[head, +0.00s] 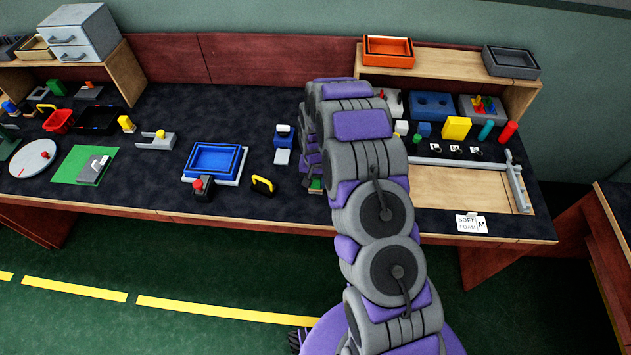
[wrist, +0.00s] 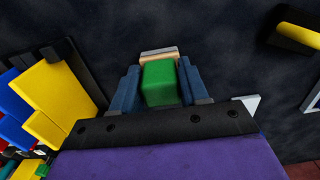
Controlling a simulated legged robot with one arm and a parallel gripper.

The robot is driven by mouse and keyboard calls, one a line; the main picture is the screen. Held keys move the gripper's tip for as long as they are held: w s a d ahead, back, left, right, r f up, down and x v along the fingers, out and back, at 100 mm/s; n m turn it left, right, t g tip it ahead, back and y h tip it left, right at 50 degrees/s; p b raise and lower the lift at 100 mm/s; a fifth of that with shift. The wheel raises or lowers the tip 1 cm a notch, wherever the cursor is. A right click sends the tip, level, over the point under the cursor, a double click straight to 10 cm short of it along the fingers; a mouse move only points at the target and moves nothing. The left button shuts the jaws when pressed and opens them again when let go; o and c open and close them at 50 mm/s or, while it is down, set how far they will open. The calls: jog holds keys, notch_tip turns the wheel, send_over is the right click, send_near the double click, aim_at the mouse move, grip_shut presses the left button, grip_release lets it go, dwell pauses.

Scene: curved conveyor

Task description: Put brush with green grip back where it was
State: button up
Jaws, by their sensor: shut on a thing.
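The brush with the green grip (wrist: 160,82) sits between the two dark blue-grey fingers of my gripper (wrist: 158,90) in the wrist view. A pale tan strip shows at its far end, against the dark tabletop. I cannot tell whether the brush touches the table. In the head view a small bit of green (head: 316,186) shows at my gripper (head: 313,183), low over the table's front part, left of my arm. My arm hides the tabletop behind it.
A black item with a yellow handle (head: 262,186) lies left of my gripper, near a blue tray (head: 215,160) and a red button (head: 200,186). A wooden board (head: 460,188) lies to the right. Yellow, blue and red pieces (wrist: 55,105) stand close at left in the wrist view.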

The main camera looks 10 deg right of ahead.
jog(key=shift+a, duration=0.45)
jog(key=o, duration=0.9)
jog(key=shift+a, duration=0.3)
jog(key=shift+o, duration=1.1)
jog(key=shift+d, duration=0.55)
jog(key=shift+a+r, duration=0.15)
jog(key=shift+r, duration=0.35)
notch_tip(320, 180, up, 11)
jog(key=p, duration=0.2)
jog(key=s+r+n, duration=0.2)
jog(key=s+r, duration=1.4)
jog(key=r, duration=0.1)
jog(key=s+r+g, duration=0.1)
jog(key=s+r, duration=0.2)
jog(key=s, duration=0.9)
jog(key=s+r+n, duration=0.1)
jog(key=s+r, duration=0.3)
jog(key=s, duration=0.9)
jog(key=shift+s+n+g, duration=0.3)
jog(key=shift+g, duration=0.1)
